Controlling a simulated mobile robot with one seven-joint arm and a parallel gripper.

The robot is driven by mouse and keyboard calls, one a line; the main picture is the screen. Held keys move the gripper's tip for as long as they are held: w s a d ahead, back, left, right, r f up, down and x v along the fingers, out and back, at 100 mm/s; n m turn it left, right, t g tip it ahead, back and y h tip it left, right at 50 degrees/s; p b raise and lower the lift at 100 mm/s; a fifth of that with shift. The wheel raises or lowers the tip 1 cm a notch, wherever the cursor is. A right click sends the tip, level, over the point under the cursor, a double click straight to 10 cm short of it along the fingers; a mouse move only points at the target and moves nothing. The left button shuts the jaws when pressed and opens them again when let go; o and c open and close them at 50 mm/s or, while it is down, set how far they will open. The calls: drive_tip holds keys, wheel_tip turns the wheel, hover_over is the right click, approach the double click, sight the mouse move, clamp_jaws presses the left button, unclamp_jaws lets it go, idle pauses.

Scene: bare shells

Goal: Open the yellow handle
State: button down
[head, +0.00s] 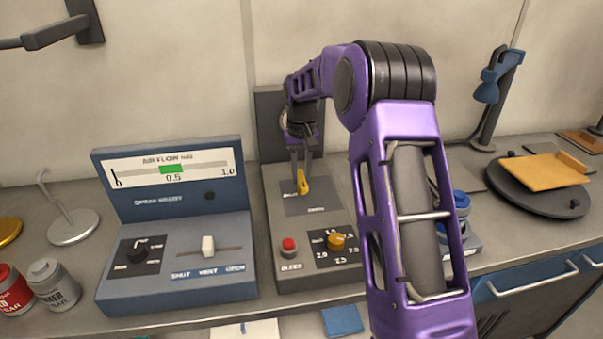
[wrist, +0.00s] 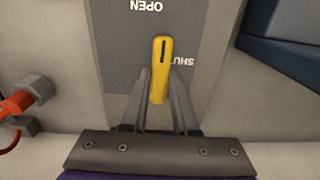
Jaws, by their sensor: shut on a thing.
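The yellow handle (head: 302,184) sits on a dark plate (head: 322,205) on top of the grey control box, in the middle of the head view. In the wrist view the handle (wrist: 160,60) points up the picture, with a dark slot near its far end. "OPEN" is printed upside down above it and "SHUT" beside it on the right. My gripper (wrist: 160,95) has its two grey fingers closed on the handle's near part, one finger on each side. In the head view my gripper (head: 301,170) reaches down onto the handle from above.
The same box carries a red button (head: 289,245) marked BLEED and an orange knob (head: 337,241). A blue-grey air flow panel (head: 175,225) with a white slider stands at left. Spray cans (head: 54,285) are at far left. A round turntable (head: 540,200) is at right.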

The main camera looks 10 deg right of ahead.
sight(301, 177)
drive_tip(key=shift+r, duration=0.1)
idle(0.3)
drive_tip(key=c, duration=0.7)
unclamp_jaws()
wheel_tip(301, 177, up, 17)
drive_tip(key=shift+r, duration=0.2)
